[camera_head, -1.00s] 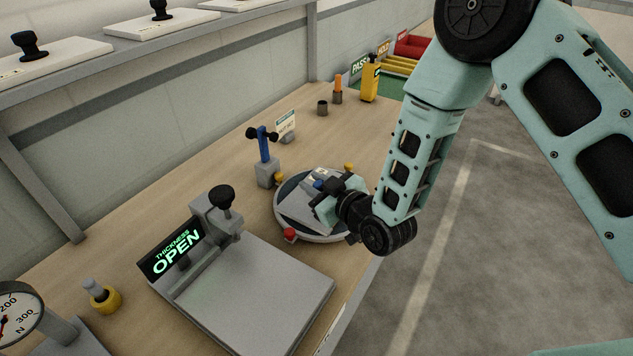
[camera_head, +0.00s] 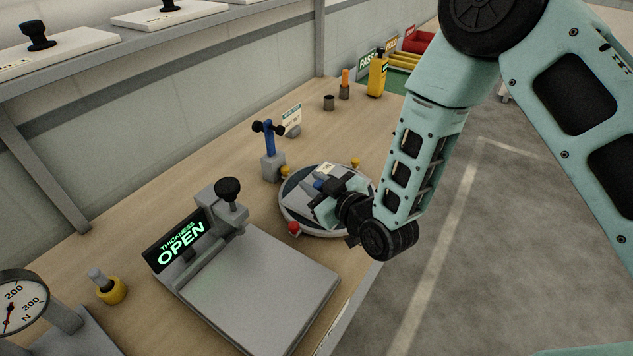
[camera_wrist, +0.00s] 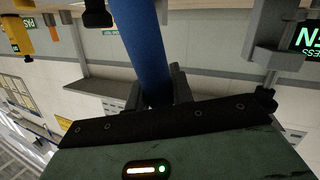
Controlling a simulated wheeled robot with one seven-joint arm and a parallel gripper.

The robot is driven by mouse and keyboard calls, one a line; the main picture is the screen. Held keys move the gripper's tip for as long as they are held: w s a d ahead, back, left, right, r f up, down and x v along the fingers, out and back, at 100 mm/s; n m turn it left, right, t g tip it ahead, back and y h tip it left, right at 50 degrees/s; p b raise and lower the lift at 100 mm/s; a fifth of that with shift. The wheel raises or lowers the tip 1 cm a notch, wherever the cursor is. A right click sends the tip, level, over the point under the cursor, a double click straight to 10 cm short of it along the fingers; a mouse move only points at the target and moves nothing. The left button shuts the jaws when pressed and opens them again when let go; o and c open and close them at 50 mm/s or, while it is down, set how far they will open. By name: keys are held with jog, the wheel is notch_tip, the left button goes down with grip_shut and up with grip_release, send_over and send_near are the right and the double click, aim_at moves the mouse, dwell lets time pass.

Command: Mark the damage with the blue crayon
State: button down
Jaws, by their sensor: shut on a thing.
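My gripper (camera_head: 326,188) is over the round turntable (camera_head: 292,220) and shut on the blue crayon (camera_head: 319,184). In the wrist view the crayon (camera_wrist: 143,45) is a thick blue cylinder between the dark fingers (camera_wrist: 160,92). A grey flat piece (camera_head: 301,199) with a pale label lies on the turntable, partly hidden by my gripper. I cannot make out the damage, nor whether the crayon's tip touches the piece.
A blue-armed stand (camera_head: 268,160) with black knobs is just behind the turntable. The thickness gauge (camera_head: 265,290), marked OPEN, is in front. An empty-looking grey cup (camera_head: 328,103), an orange crayon (camera_head: 345,77) and a yellow bottle (camera_head: 377,76) stand farther back.

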dwell(0.4)
notch_tip(320, 180, up, 7)
jog(key=p, duration=0.3)
jog(key=shift+p, duration=0.35)
jog(key=shift+s, duration=0.1)
dwell(0.4)
